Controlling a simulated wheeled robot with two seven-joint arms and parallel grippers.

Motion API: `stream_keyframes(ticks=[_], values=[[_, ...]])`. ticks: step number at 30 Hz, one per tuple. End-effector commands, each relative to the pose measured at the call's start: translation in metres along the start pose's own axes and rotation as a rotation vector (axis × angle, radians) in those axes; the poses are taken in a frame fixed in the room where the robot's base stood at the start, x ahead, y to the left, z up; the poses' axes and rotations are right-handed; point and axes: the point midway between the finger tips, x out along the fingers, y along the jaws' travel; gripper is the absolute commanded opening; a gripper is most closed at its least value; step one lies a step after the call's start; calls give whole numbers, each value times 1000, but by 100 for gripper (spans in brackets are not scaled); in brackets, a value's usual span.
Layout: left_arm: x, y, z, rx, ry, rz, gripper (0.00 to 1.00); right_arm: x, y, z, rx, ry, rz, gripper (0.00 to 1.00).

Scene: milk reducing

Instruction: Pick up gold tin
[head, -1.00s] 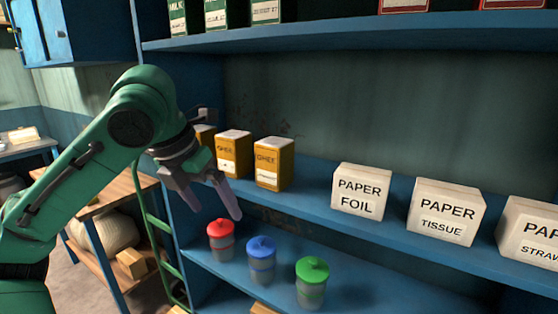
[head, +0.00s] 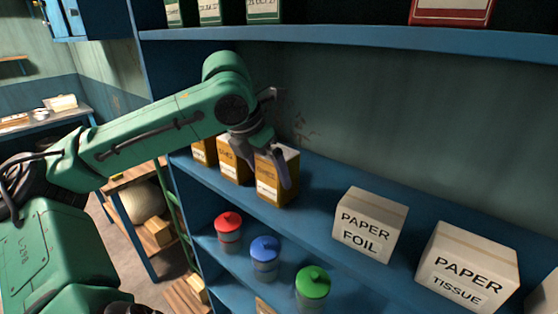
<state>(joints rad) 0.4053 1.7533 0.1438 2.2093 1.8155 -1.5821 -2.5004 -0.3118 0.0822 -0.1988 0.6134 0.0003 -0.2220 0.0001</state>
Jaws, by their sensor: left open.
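Three gold tins stand in a row on the middle blue shelf: the right tin (head: 270,192), the middle tin (head: 232,168) and the left tin (head: 203,154), which is partly hidden. My left gripper (head: 268,170) is open at the right tin. One finger hangs in front of that tin's upper face. The other finger is near the gap between the right and middle tins. I cannot tell whether either finger touches a tin. My right gripper is out of view.
Paper foil (head: 369,226) and paper tissue (head: 466,268) boxes stand farther right. Red (head: 229,231), blue (head: 265,257) and green (head: 312,286) lidded jars stand on the shelf below. The upper shelf (head: 350,36) runs above my arm. Bare shelf lies between the tins and foil box.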

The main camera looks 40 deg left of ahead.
Motion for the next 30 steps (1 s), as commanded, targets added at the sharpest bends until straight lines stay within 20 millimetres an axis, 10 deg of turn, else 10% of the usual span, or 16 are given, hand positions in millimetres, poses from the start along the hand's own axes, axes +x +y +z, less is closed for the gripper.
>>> stream_keyframes(ticks=[9, 20, 28, 30], values=[[10, 1, 32, 2, 7, 6, 100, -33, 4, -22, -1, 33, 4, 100], [44, 0, 30, 2, -1, 0, 100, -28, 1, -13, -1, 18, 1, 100], [43, 0, 30, 2, -1, 0, 8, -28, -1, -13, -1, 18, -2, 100], [42, 0, 31, 2, -5, 1, 0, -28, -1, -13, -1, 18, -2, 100]])
